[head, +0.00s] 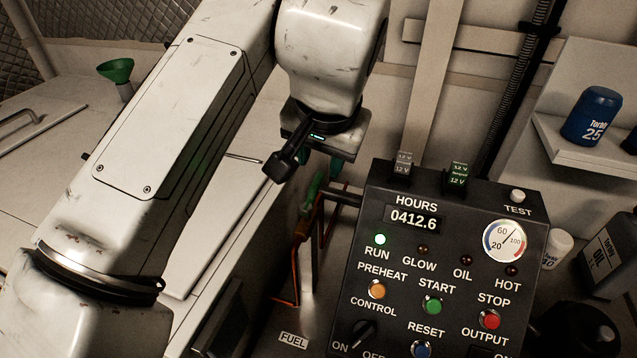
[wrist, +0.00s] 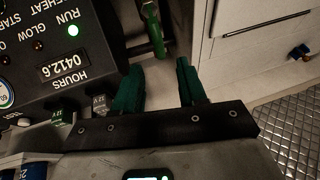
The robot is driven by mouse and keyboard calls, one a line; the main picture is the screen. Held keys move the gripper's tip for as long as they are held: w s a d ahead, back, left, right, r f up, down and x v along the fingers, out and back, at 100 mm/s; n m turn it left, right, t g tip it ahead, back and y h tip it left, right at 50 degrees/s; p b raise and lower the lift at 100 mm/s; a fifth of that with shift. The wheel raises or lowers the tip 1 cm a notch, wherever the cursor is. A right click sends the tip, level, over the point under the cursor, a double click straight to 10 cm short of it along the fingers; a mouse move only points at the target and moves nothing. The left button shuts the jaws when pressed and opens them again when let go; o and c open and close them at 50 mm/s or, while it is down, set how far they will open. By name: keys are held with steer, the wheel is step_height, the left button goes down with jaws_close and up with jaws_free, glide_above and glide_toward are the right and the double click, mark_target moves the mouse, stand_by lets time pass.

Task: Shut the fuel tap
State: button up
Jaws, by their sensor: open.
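The fuel tap's green handle (head: 313,188) stands on copper-coloured pipework to the left of the control panel. It also shows in the wrist view as a green lever (wrist: 153,30) at top centre. My gripper (head: 322,163) is above the handle in the head view, with dark green fingers pointing down. In the wrist view my gripper (wrist: 158,66) is open, with nothing between its fingers. The handle's near end lies just beyond the fingertips, in line with the gap. I cannot tell whether it touches them. A FUEL label (head: 293,340) is below the pipes.
The black control panel (head: 372,220) stands close on the right, with its green RUN lamp (head: 380,239) lit. Two small 12 V blocks (head: 457,178) rise at its top edge. A blue-handled brass fitting (wrist: 300,52) is at the right in the wrist view. A pale cabinet stands left.

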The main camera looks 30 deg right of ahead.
mark_target(319, 178)
steer(key=b+x, duration=0.4)
steer(key=x, duration=0.2)
steer(key=shift+w+f, duration=0.15)
steer(key=shift+f, duration=0.1)
steer(key=shift+c, duration=0.4)
jaws_close()
